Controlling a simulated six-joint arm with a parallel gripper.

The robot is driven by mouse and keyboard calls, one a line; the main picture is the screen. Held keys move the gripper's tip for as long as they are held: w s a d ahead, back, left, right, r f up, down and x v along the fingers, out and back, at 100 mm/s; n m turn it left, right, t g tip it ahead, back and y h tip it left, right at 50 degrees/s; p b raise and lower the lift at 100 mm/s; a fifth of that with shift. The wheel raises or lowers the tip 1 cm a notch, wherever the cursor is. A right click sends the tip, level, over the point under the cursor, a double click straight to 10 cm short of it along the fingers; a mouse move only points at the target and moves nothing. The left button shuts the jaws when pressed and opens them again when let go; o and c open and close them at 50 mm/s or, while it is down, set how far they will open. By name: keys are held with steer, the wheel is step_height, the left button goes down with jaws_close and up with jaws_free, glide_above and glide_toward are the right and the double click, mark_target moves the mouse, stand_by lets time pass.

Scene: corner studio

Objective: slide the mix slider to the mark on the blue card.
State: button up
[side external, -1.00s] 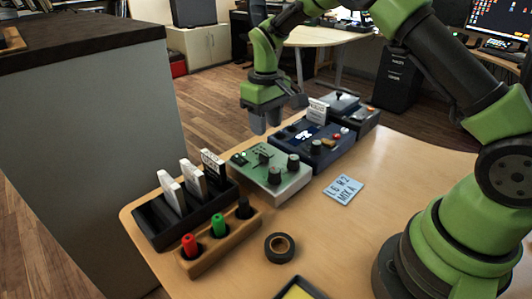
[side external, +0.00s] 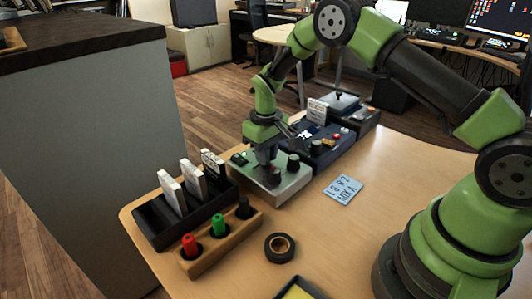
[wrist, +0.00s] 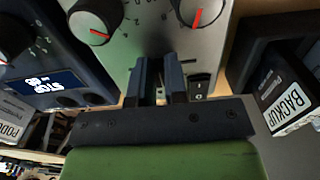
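The mixer box (side external: 290,187) is a small grey-green panel with black knobs on the table; its mix slider is hidden behind my gripper. The blue card (side external: 343,189) lies flat to the right of the box, with handwriting that seems to read L6 R2 MIX A. My gripper (side external: 268,160) points down at the top of the box. In the wrist view its two dark fingers (wrist: 160,75) reach the panel face (wrist: 150,35) with a narrow gap between them. I cannot tell whether the slider cap is between them.
Two knobs with red pointers, one (wrist: 95,22) left and one (wrist: 200,12) right, flank the fingers. A rocker switch (wrist: 198,84) is close beside them. A dark blue device (side external: 325,150) stands behind the box. A marker holder (side external: 215,245) and tape roll (side external: 280,247) are in front.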

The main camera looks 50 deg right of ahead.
mark_target(256, 169)
jaws_close()
steer(key=shift+a, duration=1.55)
steer(key=o, duration=0.6)
jaws_free()
steer(key=shift+o, duration=0.2)
step_height(256, 169, up, 10)
steer(key=shift+r, duration=0.1)
